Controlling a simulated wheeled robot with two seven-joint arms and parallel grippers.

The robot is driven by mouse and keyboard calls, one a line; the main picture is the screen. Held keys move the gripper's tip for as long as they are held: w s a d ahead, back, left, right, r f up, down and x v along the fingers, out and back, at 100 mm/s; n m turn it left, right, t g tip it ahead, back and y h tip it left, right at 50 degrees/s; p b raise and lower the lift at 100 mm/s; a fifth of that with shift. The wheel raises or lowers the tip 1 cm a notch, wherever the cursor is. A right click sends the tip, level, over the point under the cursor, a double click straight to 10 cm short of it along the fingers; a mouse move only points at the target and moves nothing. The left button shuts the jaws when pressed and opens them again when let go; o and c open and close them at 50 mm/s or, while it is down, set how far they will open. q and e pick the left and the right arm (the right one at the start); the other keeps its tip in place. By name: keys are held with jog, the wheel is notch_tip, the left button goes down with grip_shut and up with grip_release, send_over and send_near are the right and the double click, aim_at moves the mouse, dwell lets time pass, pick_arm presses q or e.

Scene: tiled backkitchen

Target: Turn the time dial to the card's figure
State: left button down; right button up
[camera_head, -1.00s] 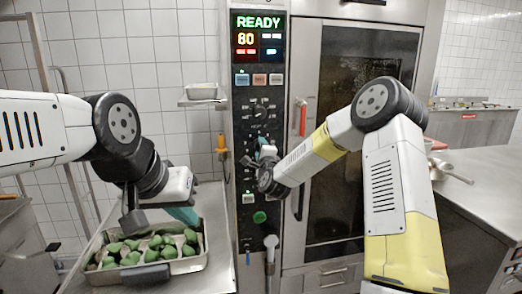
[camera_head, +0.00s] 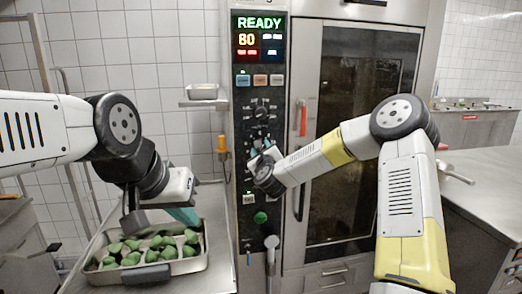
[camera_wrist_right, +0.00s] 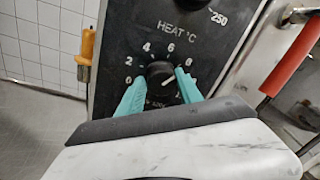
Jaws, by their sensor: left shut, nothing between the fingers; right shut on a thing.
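A black dial (camera_wrist_right: 160,72) with a ring of white figures, among them 0, 2, 4 and 6, sits on the oven's dark panel below the words HEAT °C. My right gripper (camera_wrist_right: 158,84) is shut on it, one teal finger on each side. A pale mark shows on the dial, but I cannot tell surely which figure it points to. In the head view my right gripper (camera_head: 259,162) hides most of this dial. My left gripper (camera_head: 188,215) is shut and empty above the tray. I cannot make out a card with a readable figure.
The oven display (camera_head: 258,37) reads READY and 80. Another knob (camera_head: 262,112) is above the gripped dial, and a green button (camera_head: 260,217) below. The oven door has a red handle (camera_head: 302,118). A metal tray (camera_head: 203,262) of green items stands under my left gripper.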

jog(key=shift+w+d+r+m, duration=0.1)
jog(key=shift+d+r+m, duration=0.05)
jog(key=shift+r+m, duration=0.3)
jog(key=shift+f, duration=0.1)
jog(key=o, duration=1.1)
jog(key=shift+o, duration=1.1)
jog(key=shift+f, duration=0.15)
jog(key=s, duration=0.7)
jog(key=shift+s+d+f, duration=0.15)
jog(key=shift+s+d, duration=0.25)
jog(key=shift+d, duration=0.05)
